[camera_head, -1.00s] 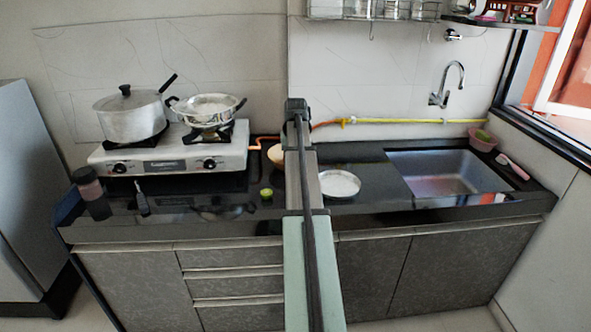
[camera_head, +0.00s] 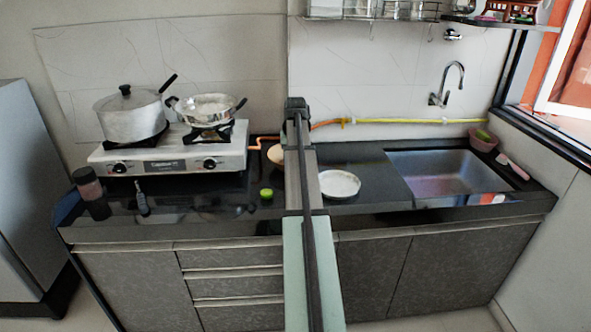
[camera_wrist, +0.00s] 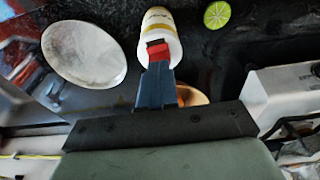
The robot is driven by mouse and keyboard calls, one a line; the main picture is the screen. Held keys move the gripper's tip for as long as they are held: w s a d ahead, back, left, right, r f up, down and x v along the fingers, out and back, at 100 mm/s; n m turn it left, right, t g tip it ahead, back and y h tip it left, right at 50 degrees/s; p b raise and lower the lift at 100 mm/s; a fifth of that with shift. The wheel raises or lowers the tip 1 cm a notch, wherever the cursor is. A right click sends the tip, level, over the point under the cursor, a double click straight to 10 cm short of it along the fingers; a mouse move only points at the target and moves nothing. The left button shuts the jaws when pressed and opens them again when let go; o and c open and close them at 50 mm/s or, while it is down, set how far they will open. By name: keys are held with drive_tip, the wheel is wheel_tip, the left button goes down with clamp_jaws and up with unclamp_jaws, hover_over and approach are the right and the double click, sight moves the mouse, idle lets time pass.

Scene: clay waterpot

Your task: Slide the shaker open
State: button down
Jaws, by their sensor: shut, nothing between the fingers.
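A white cylindrical shaker with a yellow band and dark lettering (camera_wrist: 157,23) is at the top middle of the wrist view. My gripper (camera_wrist: 157,50) is shut and empty, its red fingertips together at the shaker's lower end. They overlap that end in the picture; I cannot tell whether they touch it. In the head view my arm hides both the shaker and my fingertips. I see no opening on the shaker.
A white plate (camera_head: 339,184) and a cut lime (camera_head: 266,193) lie on the black counter, either side of my arm. The stove (camera_head: 170,152) carries a pot and a pan. A dark bottle (camera_head: 88,184) stands far left; the sink (camera_head: 447,173) is right.

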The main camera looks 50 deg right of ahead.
drive_tip(key=shift+w+d, duration=0.55)
drive_tip(key=shift+w, duration=0.1)
idle(1.4)
drive_tip(key=shift+r, duration=0.1)
wheel_tip(320, 180, up, 7)
idle(1.4)
drive_tip(key=shift+w, duration=0.15)
idle(0.3)
